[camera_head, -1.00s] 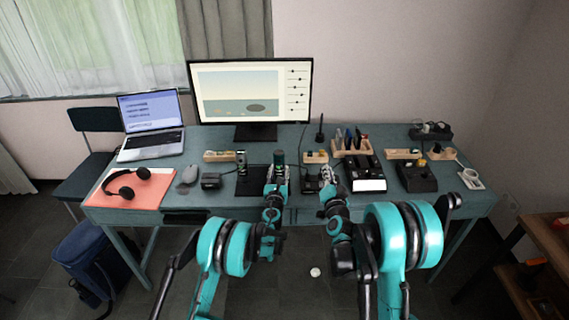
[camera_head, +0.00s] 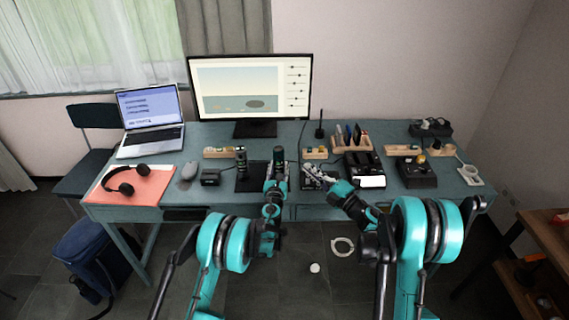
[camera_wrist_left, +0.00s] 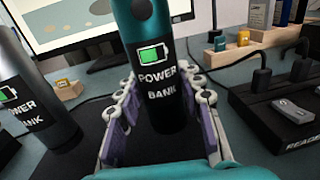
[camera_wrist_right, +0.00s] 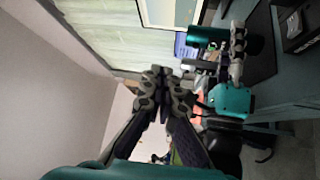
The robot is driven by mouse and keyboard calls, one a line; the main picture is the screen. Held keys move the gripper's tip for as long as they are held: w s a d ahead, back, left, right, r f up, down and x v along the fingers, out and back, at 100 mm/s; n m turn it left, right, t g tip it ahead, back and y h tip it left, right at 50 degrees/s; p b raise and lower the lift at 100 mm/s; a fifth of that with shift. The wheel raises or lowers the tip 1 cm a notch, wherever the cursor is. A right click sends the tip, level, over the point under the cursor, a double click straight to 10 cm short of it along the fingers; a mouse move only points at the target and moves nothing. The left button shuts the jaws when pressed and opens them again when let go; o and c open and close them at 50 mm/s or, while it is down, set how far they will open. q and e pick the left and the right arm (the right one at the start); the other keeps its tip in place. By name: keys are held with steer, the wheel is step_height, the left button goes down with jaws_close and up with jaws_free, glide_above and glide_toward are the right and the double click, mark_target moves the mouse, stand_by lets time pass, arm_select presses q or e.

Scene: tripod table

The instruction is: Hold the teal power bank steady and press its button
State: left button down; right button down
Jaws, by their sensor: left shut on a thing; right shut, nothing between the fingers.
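The teal power bank (camera_head: 279,155) stands upright at the middle of the desk. In the left wrist view it is a dark cylinder with a teal top and a green battery label (camera_wrist_left: 160,80). My left gripper (camera_head: 277,172) is shut on it, with fingers on both sides. My right gripper (camera_head: 306,170) is shut and empty, a little right of the power bank and pointing left. In the right wrist view its fingertips (camera_wrist_right: 165,74) are together, and the power bank (camera_wrist_right: 222,38) lies beyond them, apart.
A grey power bank (camera_head: 241,160) stands left of the teal one on a dark mat (camera_head: 249,184). A black device with plugs (camera_wrist_left: 285,105) lies to the right. A monitor (camera_head: 250,90) stands behind.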

mark_target(280, 158)
steer(key=f+n+g, duration=0.1)
steer(key=f, duration=0.2)
steer(key=s+f+n+g, duration=0.1)
steer(key=shift+s+a+f+n+g, duration=0.1)
steer(key=shift+a+f+n+g, duration=0.2)
steer(key=shift+a, duration=0.1)
steer(key=w+d+x, duration=0.2)
steer(key=x, duration=1)
steer(key=shift+w+a, duration=0.3)
steer(key=shift+w, duration=0.1)
steer(key=shift+w, duration=0.85)
arm_select(q)
steer(key=shift+d, duration=0.1)
